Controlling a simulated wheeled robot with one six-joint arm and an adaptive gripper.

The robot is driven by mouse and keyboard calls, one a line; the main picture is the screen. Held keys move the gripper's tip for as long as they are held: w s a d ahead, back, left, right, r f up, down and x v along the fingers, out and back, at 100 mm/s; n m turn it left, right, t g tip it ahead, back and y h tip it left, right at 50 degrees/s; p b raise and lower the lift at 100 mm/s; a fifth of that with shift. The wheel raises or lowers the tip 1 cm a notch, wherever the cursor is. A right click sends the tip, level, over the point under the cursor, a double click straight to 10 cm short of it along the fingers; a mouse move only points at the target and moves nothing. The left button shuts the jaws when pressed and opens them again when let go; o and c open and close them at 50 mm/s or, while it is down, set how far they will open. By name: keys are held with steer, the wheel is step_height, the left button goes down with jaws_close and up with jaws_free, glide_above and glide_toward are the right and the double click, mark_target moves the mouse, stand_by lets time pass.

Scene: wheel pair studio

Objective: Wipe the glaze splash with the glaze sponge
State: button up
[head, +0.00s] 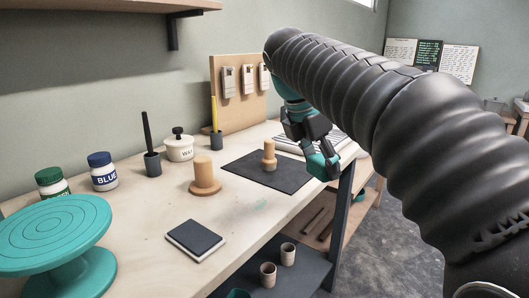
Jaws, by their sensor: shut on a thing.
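A faint pale-green glaze splash (262,204) lies on the light wooden tabletop, between the dark mat and the front edge. My gripper (322,168), dark with teal parts, hangs at the right end of the table, to the right of the splash and above it in the picture. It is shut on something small. The fingers largely hide what it holds, so I cannot tell whether this is the glaze sponge. I cannot pick out a sponge for certain elsewhere.
A dark mat (240,167) bears a tan knobbed piece (269,158). A similar piece (205,183), a dark-topped pad (195,239), a teal turntable (48,228), jars and a white lidded pot (180,151) stand on the table. Cups sit on the shelf below.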

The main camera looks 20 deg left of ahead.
steer(key=a+n+t+y, duration=0.1)
steer(key=a+n, duration=0.4)
steer(key=a, duration=1)
steer(key=shift+w+a+f, duration=0.2)
steer(key=shift+w+a, duration=0.05)
steer(key=shift+w, duration=0.05)
step_height(320, 180, down, 7)
steer(key=b, duration=0.3)
steer(key=shift+r, duration=0.15)
steer(key=shift+d+f+b, duration=0.15)
steer(key=shift+f+b, duration=0.1)
steer(key=shift+b, duration=0.1)
steer(key=shift+s+d+r, duration=0.1)
steer(key=shift+s+d, duration=0.35)
steer(key=shift+d, duration=0.55)
steer(key=shift+s+d+f, duration=0.1)
steer(key=shift+s+d, duration=0.3)
steer(key=shift+d, duration=0.6)
steer(key=shift+s+d+r, duration=0.1)
steer(key=shift+s+d, duration=0.35)
steer(key=shift+d, duration=0.55)
